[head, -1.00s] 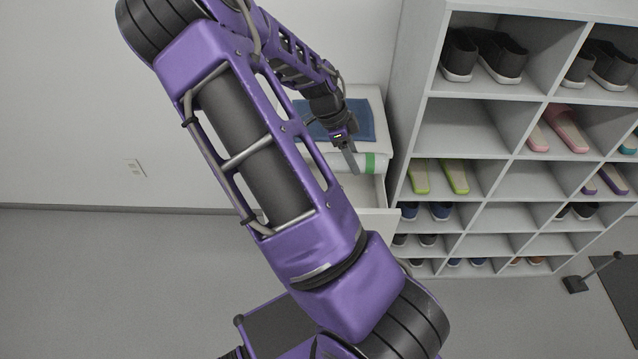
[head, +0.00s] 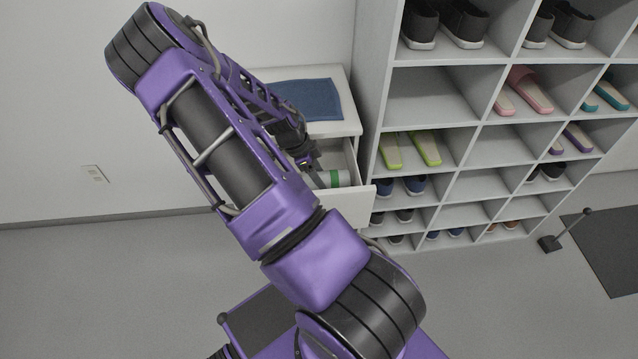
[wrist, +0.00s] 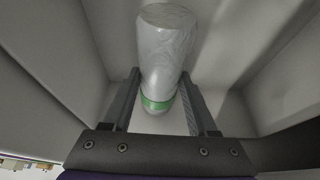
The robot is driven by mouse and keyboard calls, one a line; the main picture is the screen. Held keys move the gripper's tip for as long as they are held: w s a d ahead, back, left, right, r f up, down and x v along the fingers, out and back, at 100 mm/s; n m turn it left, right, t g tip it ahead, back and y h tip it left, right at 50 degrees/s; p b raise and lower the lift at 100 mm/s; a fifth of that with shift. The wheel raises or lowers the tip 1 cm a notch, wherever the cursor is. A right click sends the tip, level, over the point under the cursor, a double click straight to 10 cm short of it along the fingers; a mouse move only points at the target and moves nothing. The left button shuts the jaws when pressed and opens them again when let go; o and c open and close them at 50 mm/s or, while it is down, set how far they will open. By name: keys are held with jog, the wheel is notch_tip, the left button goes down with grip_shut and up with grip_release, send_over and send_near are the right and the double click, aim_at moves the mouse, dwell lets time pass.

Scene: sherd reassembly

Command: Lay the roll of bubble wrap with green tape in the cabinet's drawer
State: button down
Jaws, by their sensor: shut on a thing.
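The roll of bubble wrap (wrist: 166,50) is whitish with a green tape band and lies between my gripper's two fingers (wrist: 160,78) in the wrist view. In the head view the roll's end (head: 335,178) shows inside the cabinet's open drawer (head: 347,207), below the drawer's rim. My gripper (head: 314,178) is shut on the roll, down in the drawer. Drawer walls (wrist: 62,50) surround the roll in the wrist view. Whether the roll touches the drawer floor I cannot tell. My arm hides the drawer's left part in the head view.
The white cabinet (head: 347,122) has a folded blue cloth (head: 305,99) on top. A tall shoe rack (head: 430,92) with several pairs of shoes stands close on the right. The floor in front is clear.

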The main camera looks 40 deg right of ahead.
jog(key=shift+f, duration=1.5)
jog(key=shift+f+b, duration=0.1)
jog(key=shift+b, duration=0.2)
jog(key=shift+c, duration=0.9)
grip_release()
jog(key=p+v, duration=0.2)
jog(key=v, duration=1)
jog(key=shift+w, duration=0.1)
jog(key=shift+p, duration=0.3)
